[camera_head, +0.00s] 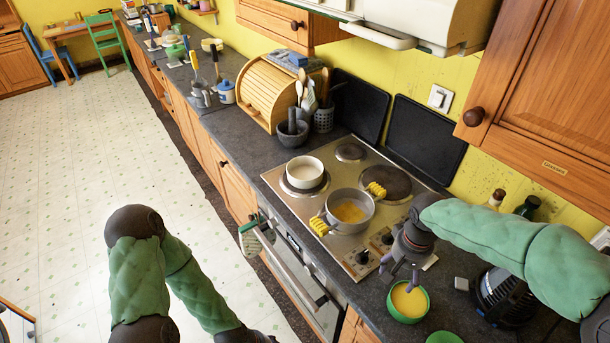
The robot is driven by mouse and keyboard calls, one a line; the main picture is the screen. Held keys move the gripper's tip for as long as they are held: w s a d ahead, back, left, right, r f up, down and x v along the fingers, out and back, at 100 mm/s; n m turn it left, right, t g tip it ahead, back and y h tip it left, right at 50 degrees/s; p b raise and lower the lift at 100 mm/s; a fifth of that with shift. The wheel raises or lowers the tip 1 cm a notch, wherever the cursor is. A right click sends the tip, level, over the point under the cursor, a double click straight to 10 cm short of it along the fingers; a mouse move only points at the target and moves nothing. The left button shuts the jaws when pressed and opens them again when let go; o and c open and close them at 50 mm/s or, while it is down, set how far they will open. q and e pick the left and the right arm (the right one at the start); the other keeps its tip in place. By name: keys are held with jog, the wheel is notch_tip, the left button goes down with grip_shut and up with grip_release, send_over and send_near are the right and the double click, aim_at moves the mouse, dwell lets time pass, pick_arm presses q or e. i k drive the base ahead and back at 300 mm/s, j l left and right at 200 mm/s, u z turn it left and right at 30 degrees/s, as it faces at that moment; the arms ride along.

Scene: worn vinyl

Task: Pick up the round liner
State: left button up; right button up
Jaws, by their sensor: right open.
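My right gripper (400,279) is open and points down over a green bowl (426,304) at the front of the counter. Its fingertips are at or just above the bowl's far rim; I cannot tell if they touch. A round yellow surface (408,299) fills the inside of the bowl. I cannot tell if this is the round liner or food. A green round thing (444,338) is cut off at the bottom edge, nearer than the bowl. My left arm comes down at the left, and its gripper is out of view below the frame.
A grey pot (349,221) with yellow handles and a white pot (304,184) stand on the steel hob (288,208). A wooden bread box (263,93) is farther back.

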aim_at(303, 172)
jog(key=i+j, duration=0.3)
jog(key=j, duration=0.15)
jog(key=i+j+z, duration=0.1)
jog(key=i+j, duration=0.55)
jog(key=j, duration=0.25)
jog(key=i+j, duration=0.3)
jog(key=j, duration=0.15)
jog(key=z, duration=0.05)
